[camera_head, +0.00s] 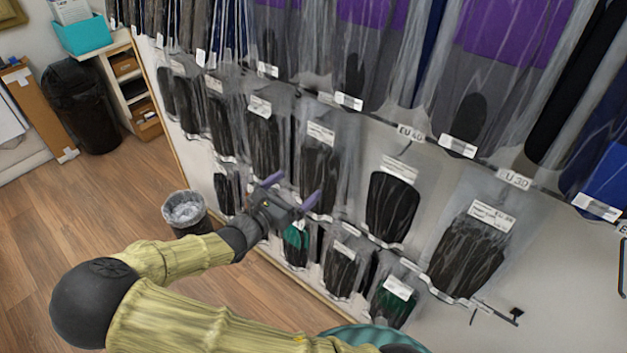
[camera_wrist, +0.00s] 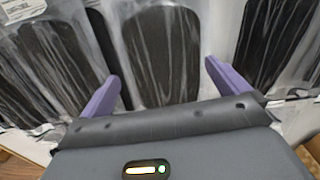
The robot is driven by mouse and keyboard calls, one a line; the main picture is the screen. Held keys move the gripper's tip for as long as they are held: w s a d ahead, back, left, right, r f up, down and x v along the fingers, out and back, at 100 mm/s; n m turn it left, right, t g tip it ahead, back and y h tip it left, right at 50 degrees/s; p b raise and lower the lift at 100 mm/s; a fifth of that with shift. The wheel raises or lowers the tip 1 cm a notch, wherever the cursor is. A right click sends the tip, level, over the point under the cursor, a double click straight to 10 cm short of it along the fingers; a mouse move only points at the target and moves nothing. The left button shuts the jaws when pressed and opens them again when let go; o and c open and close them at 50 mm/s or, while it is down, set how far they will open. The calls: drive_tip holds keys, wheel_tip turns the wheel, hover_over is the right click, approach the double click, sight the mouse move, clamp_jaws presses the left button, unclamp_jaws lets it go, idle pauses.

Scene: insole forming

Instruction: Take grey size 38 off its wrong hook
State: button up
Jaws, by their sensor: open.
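Clear bags with dark grey or black insoles hang in rows on the wall rack in the head view. One such bag (camera_head: 319,168) hangs just beyond my gripper (camera_head: 292,190). The labels on the bags are too small to read, so I cannot tell which one is grey size 38. In the wrist view my gripper (camera_wrist: 166,82) has its two purple fingers wide apart, with nothing between the tips. A bagged dark insole (camera_wrist: 160,50) is straight ahead between the fingers, seemingly beyond them.
Rail tags read EU 40 (camera_head: 410,132) and what looks like EU 39 (camera_head: 514,179). Bags with purple sheets (camera_head: 512,35) hang above, green insoles (camera_head: 391,303) below. An empty hook (camera_head: 515,314) sticks out at lower right. A small bin (camera_head: 186,211) stands on the open wooden floor.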

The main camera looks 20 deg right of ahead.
sight(314, 172)
drive_tip(key=shift+w+d, duration=0.1)
drive_tip(key=shift+d, duration=0.1)
drive_tip(key=shift+s+p+x, duration=0.2)
drive_tip(key=shift+p+x, duration=0.1)
drive_tip(key=shift+x, duration=2.3)
drive_tip(key=shift+d+r, duration=0.15)
drive_tip(key=c, duration=1.1)
drive_tip(key=shift+r, duration=0.1)
